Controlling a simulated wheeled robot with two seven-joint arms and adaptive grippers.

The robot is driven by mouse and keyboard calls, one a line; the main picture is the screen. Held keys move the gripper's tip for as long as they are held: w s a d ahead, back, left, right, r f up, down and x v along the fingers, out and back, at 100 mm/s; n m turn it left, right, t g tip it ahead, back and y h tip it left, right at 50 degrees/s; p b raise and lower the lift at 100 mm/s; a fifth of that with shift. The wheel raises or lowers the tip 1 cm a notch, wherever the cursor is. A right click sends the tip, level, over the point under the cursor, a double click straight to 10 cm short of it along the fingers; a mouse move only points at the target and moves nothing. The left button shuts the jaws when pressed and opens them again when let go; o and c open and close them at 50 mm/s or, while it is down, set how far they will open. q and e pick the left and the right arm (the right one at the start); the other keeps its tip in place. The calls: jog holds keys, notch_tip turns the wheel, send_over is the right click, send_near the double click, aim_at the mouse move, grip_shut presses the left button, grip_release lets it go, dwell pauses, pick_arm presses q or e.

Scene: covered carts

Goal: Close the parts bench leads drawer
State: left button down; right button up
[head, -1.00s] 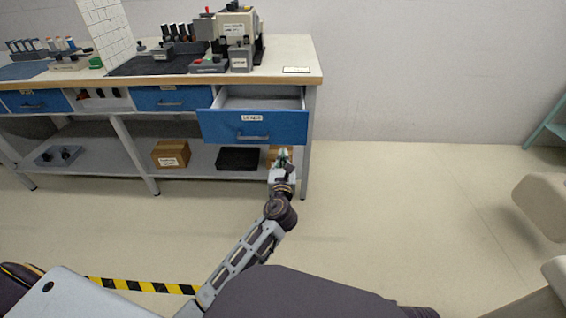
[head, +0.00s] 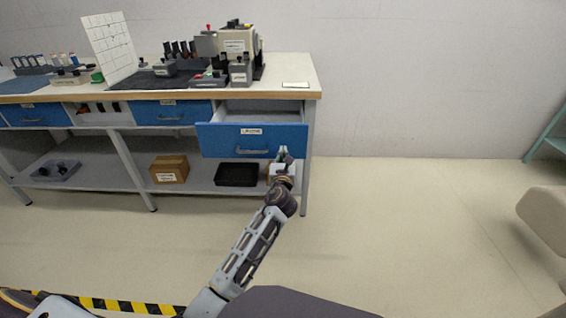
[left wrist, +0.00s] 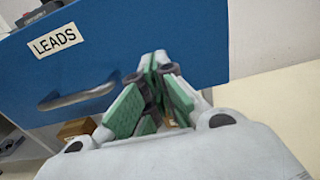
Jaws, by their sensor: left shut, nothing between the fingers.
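The leads drawer (head: 222,142) has a blue front with a white label and a grey handle (head: 253,152). It is pulled out at the right end of the parts bench (head: 300,92), its inside showing above the front. The left wrist view shows the drawer front (left wrist: 190,35) close up with the label LEADS (left wrist: 55,40) and the handle (left wrist: 78,95). My left gripper (head: 284,154) is shut and empty at the lower right part of the drawer front, right of the handle. Its green-padded fingers (left wrist: 152,70) point at the front; whether they touch it I cannot tell. My right gripper is out of view.
Two blue drawers (head: 172,112) (head: 36,115) to the left look shut. The lower shelf holds a cardboard box (head: 169,169) and a black tray (head: 237,174). Devices stand on the benchtop. The floor (head: 400,220) right of the bench is clear.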

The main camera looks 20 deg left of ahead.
pick_arm(q)
jog(key=shift+x, duration=0.95)
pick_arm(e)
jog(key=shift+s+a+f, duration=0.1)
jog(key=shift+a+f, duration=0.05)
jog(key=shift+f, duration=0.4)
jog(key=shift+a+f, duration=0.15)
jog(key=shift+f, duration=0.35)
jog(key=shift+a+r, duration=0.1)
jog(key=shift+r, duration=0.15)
pick_arm(q)
jog(key=shift+w, duration=0.1)
